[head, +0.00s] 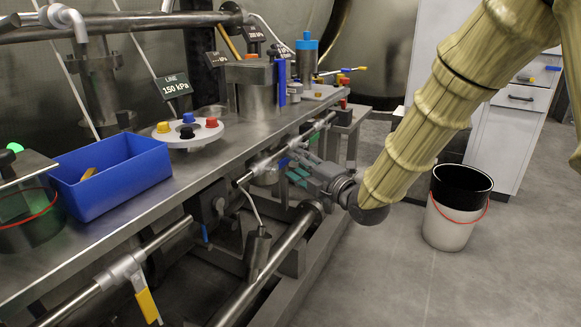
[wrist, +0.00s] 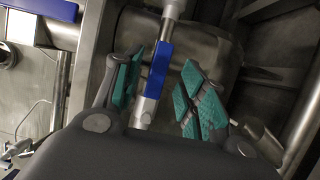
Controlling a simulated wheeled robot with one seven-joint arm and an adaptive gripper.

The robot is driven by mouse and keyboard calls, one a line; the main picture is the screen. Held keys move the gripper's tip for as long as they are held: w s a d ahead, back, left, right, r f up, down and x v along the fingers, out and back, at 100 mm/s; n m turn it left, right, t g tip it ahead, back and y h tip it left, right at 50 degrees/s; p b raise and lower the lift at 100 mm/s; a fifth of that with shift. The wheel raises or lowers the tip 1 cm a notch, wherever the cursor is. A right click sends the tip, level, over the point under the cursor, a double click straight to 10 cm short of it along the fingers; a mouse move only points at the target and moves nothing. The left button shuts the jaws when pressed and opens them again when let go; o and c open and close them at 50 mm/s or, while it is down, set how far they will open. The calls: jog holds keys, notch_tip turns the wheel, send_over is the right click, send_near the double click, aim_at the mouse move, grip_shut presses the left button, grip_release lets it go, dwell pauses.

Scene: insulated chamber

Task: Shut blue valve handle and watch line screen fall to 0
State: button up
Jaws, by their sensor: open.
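The blue valve handle (wrist: 157,66) lies between my two open fingers in the wrist view, lengthwise along a pipe and metal fitting. It shows there apart from both teal finger pads. My gripper (wrist: 162,88) is open around it with nothing clamped. In the head view my gripper (head: 297,172) reaches in below the bench edge, by the valve on the lower pipe; a bit of blue handle (head: 283,163) shows beside the fingers, mostly hidden. The line screen (head: 174,87) stands above the bench and reads 150 kPa.
The steel bench (head: 225,145) holds a blue bin (head: 112,175) and a white disc with coloured knobs (head: 187,130). A yellow-handled valve (head: 147,304) is on the lower pipe at front left. A bucket (head: 455,210) stands on the floor at right. Pipes crowd the space under the bench.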

aim_at(288, 160)
jog(key=shift+b+x, duration=0.35)
jog(key=shift+x, duration=1.3)
jog(key=shift+c, duration=0.2)
grip_shut()
